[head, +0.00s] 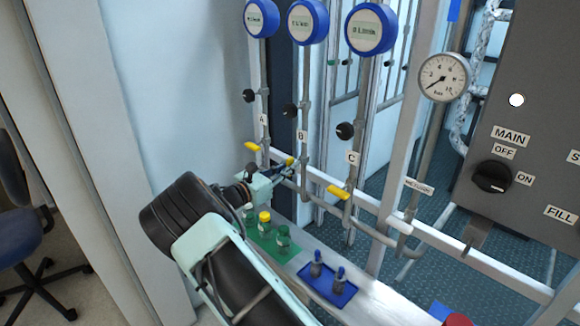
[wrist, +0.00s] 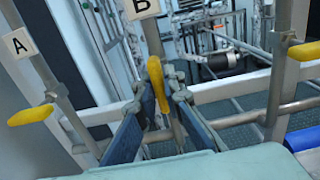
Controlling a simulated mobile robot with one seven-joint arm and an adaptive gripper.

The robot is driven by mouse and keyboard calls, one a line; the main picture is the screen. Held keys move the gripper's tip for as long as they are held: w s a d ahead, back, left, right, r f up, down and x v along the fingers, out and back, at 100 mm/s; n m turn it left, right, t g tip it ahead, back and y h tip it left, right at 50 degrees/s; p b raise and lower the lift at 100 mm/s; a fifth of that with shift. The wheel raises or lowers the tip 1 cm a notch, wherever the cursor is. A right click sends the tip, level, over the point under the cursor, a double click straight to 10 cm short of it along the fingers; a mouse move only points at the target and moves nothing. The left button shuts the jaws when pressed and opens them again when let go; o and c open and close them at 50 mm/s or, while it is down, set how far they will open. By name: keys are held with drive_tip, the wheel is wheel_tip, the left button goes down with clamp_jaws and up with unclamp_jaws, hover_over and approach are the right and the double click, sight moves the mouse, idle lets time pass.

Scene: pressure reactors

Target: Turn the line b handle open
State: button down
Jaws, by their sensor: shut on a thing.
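The line b handle (wrist: 155,85) is a yellow lever under the B label (wrist: 142,7) in the wrist view. It stands upright in that picture, roughly in line with the B pipe. My gripper (wrist: 160,112) has its blue-padded fingers on either side of the handle and is shut on it. In the head view my gripper (head: 287,168) is at the B pipe, and its fingers hide most of the handle there.
The yellow line A handle (head: 252,146) is close on the left, crosswise to its pipe. The yellow line C handle (head: 338,192) is on the right. Below are a green tray (head: 262,246) with bottles and a blue tray (head: 341,299). A control panel (head: 545,120) stands at right.

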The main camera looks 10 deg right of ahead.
drive_tip(key=c, duration=2)
unclamp_jaws()
drive_tip(key=v, duration=1.2)
